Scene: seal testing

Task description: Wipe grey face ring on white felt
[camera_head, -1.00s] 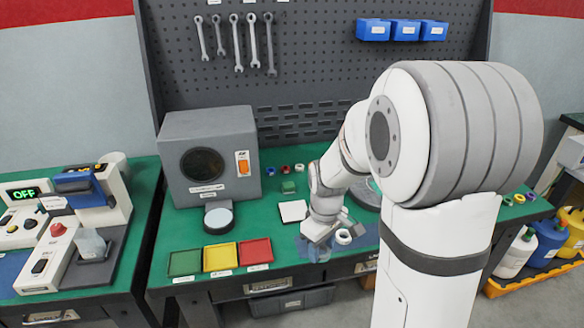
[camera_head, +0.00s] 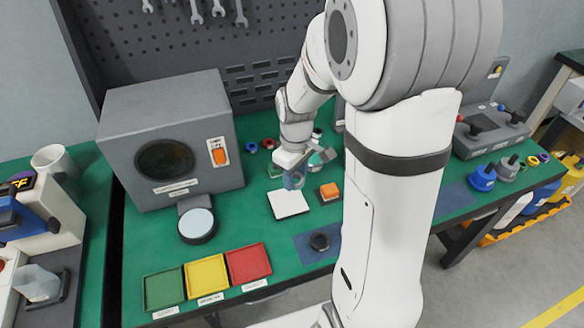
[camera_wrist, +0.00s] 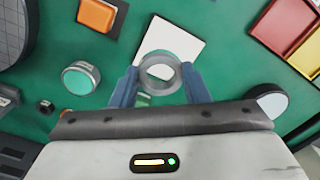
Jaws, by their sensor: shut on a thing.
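My gripper (camera_wrist: 160,78) has blue fingers and is shut on the grey face ring (camera_wrist: 160,87), one finger on each side of it. In the wrist view the ring overlaps the near part of the white felt (camera_wrist: 182,42); I cannot tell whether it touches. In the head view the felt (camera_head: 289,204) is a white square lying flat on the green bench, and my gripper (camera_head: 292,182) is at its back edge. The ring is hidden behind the fingers there.
An orange block (camera_head: 329,191) and a teal-topped jar (camera_wrist: 81,79) stand close to the felt. A grey windowed box (camera_head: 170,140) and round pad (camera_head: 197,223) are left. Green, yellow and red trays (camera_head: 248,281) line the front. A black ring (camera_head: 320,241) lies on a blue mat.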

